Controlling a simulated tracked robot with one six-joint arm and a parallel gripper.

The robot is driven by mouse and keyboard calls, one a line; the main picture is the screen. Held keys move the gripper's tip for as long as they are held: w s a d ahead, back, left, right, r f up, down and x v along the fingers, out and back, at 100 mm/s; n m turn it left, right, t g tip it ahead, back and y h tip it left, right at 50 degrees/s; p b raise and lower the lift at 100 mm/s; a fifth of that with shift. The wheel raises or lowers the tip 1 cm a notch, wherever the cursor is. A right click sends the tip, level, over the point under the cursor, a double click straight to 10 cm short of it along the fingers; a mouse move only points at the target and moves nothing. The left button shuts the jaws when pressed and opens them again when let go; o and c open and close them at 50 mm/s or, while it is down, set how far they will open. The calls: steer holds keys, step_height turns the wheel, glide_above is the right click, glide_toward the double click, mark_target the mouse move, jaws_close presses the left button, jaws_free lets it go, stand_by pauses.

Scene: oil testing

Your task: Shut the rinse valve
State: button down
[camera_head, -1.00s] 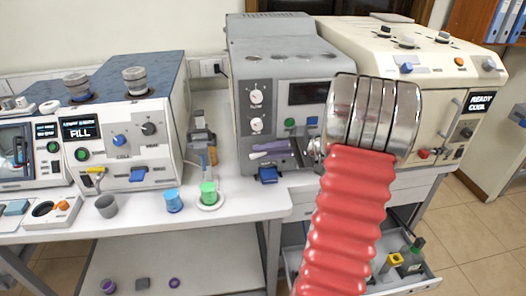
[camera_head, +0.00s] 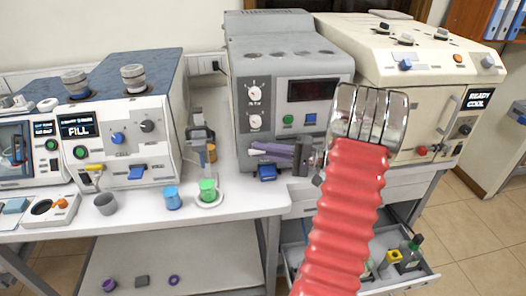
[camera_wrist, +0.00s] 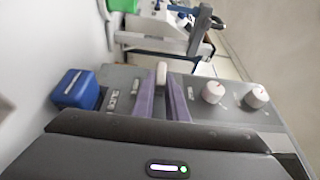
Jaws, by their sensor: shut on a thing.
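The grey machine (camera_head: 285,60) stands in the middle of the bench. A short pale lever (camera_wrist: 162,73) on its front panel shows in the wrist view, and I take it for the rinse valve. My gripper (camera_head: 254,148) reaches in from the right at the machine's lower front. In the wrist view my gripper's two purple fingers (camera_wrist: 163,98) lie on either side of the pale lever, shut on it.
Two white knobs (camera_wrist: 212,92) sit on the same panel. A blue block (camera_head: 267,172) is just below my fingers. A cream machine (camera_head: 430,75) is at right.

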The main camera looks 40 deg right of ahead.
steer(key=c, duration=1.8)
jaws_free()
steer(key=shift+f, duration=0.1)
steer(key=shift+o, duration=0.2)
steer(key=v, duration=1.4)
steer(key=shift+w+a, duration=0.15)
